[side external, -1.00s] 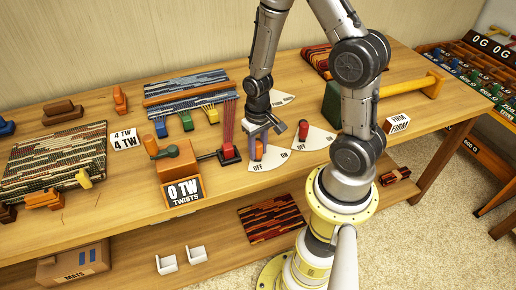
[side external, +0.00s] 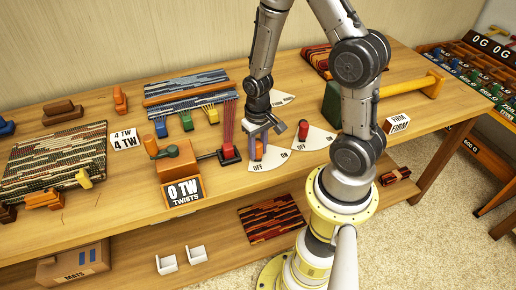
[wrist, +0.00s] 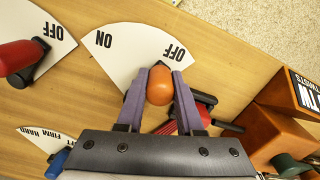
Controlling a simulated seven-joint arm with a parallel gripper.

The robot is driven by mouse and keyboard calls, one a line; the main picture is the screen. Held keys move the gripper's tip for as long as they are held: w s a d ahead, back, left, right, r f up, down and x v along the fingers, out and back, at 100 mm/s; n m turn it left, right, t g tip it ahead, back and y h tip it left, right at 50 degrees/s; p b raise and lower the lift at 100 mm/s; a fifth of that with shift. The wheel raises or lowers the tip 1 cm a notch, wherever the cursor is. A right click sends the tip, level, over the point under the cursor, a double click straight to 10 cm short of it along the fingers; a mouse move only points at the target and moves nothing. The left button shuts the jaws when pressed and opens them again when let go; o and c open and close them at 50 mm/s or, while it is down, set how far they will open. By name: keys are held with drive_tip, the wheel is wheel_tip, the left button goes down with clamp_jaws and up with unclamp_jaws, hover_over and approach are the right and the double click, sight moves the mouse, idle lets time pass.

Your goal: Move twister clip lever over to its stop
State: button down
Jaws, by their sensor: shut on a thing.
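The twister clip lever, with its orange knob (wrist: 160,85), stands on a white fan-shaped plate (wrist: 125,45) marked OFF and ON. The knob is on the OFF side of the plate. My gripper (wrist: 159,82) is shut on the knob, one purple finger on each side. In the side view my gripper (side external: 258,150) is low over the same plate (side external: 272,160), and its fingers partly cover the lever. The lever's foot is hidden. The orange twister box (side external: 175,172) stands to the left, with a sign reading 0 TW TWISTS (side external: 184,192).
A red-knobbed lever (side external: 303,129) on its own OFF/ON plate stands close to the right. A red clip block (side external: 229,154) with red threads is just left of my gripper. Another white plate (side external: 281,99) lies behind. A FIRM sign (side external: 396,124) stands at the right.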

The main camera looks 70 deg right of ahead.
drive_tip(key=shift+s, duration=0.1)
idle(0.4)
drive_tip(key=n, duration=0.1)
drive_tip(key=s+d+n, duration=0.1)
drive_tip(key=n, duration=0.1)
drive_tip(key=shift+s+d+r, duration=0.1)
drive_tip(key=shift+s, duration=0.15)
drive_tip(key=n, duration=0.1)
drive_tip(key=s+d+n, duration=0.1)
drive_tip(key=n, duration=0.1)
drive_tip(key=shift+d, duration=0.1)
drive_tip(key=d+n, duration=0.1)
drive_tip(key=n, duration=0.2)
drive_tip(key=shift+s+d+n, duration=0.3)
drive_tip(key=shift+s+d, duration=0.05)
drive_tip(key=shift+s, duration=0.05)
drive_tip(key=shift+s+d+n, duration=0.1)
drive_tip(key=shift+d+n, duration=0.6)
drive_tip(key=shift+n, duration=0.5)
drive_tip(key=c, duration=0.5)
unclamp_jaws()
drive_tip(key=shift+c, duration=0.2)
